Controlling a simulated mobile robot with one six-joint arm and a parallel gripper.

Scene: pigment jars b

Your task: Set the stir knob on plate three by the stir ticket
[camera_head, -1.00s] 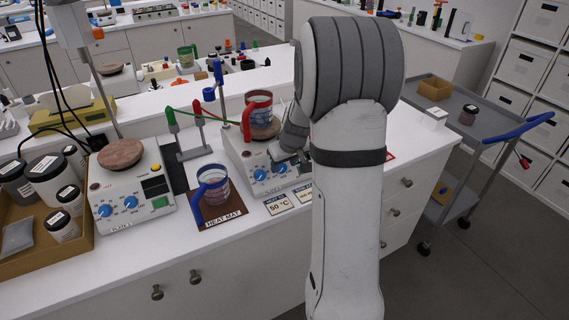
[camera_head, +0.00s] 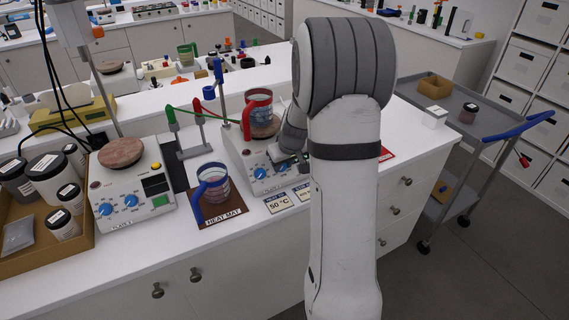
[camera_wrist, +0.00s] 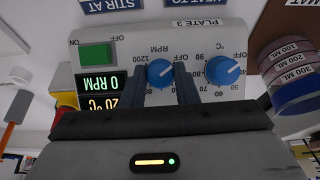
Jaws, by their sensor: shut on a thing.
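Plate three (camera_head: 239,152) is a white hot plate with a red-handled jar (camera_head: 259,104) on its round top. In the wrist view, upside down, its panel (camera_wrist: 209,40) shows a blue RPM stir knob (camera_wrist: 160,72) and a blue °C knob (camera_wrist: 223,70). My gripper (camera_wrist: 168,92) has one finger on each side of the stir knob and is shut on it. The displays read 0 RPM (camera_wrist: 101,83) and 20 °C. The stir ticket (camera_wrist: 112,4) is cut off, showing only "STIR AT"; its number is hidden.
A heat ticket (camera_head: 279,203) reading 50 °C lies before the plate. Another hot plate (camera_head: 137,213) and a tray of jars (camera_head: 79,240) are further left. A grey cart stands right.

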